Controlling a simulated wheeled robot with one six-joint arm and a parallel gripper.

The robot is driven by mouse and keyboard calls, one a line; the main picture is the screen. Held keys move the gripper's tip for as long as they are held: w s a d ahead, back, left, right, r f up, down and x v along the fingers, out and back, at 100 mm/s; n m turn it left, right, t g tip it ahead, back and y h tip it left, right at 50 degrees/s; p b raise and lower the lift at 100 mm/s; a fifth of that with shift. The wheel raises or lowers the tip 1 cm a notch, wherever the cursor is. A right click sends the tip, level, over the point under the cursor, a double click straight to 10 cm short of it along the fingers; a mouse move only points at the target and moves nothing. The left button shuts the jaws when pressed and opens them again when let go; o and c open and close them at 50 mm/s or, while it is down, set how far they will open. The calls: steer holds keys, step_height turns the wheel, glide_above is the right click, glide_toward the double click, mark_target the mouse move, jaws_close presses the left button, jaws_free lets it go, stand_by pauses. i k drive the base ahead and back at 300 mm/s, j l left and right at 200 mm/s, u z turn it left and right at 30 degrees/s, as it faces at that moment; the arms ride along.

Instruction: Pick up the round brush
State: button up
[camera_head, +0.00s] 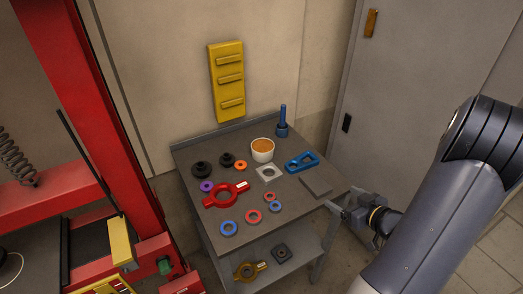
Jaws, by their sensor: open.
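A blue upright piece (282,122), with a thin handle above a wider base, stands at the back right corner of the grey table (240,250). It looks like the round brush, though its bristles cannot be made out. My gripper (340,216) is open and empty beside the table's right front edge, to the right of and nearer than the blue piece, and apart from it.
A white cup with orange contents (262,152) stands left of the blue piece. A grey door (400,100) is behind right.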

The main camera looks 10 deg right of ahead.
mark_target(283, 109)
steer(key=i+l+u, duration=0.45)
steer(key=l, duration=0.2)
steer(key=i+l+u, duration=0.2)
steer(key=l, duration=0.15)
steer(key=k, duration=0.1)
